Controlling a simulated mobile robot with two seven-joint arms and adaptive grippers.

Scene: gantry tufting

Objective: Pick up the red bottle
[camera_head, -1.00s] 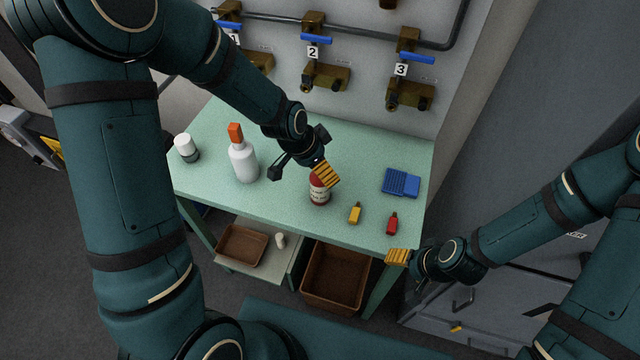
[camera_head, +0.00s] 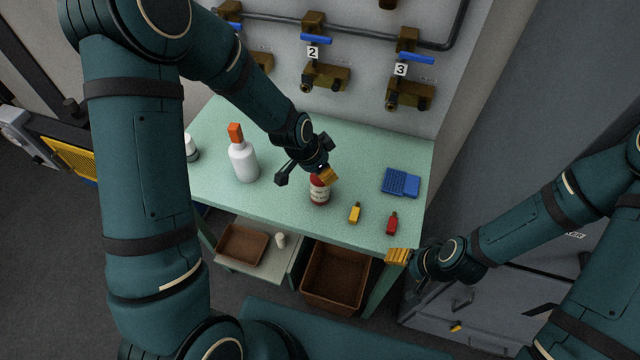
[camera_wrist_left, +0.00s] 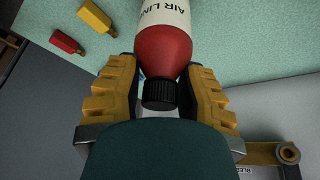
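The red bottle (camera_head: 319,192) with a white label stands upright on the green table. In the left wrist view the red bottle (camera_wrist_left: 164,48) shows its red shoulder, black cap and part of the "AIR LINE" lettering. My left gripper (camera_head: 325,175) is at the bottle's top; in the wrist view its yellow-padded fingers (camera_wrist_left: 160,82) lie on either side of the cap and shoulder. They look open, with narrow gaps beside the cap; contact at the shoulder is unclear. My right gripper (camera_head: 398,256) hangs by the table's front right corner; its opening cannot be made out.
On the green table (camera_head: 280,212) are a white bottle with orange top (camera_head: 243,160), a white-capped jar (camera_head: 192,148), small yellow (camera_head: 355,213) and red (camera_head: 392,224) bottles, and a blue item (camera_head: 401,183). Numbered valves (camera_head: 325,75) line the wall behind.

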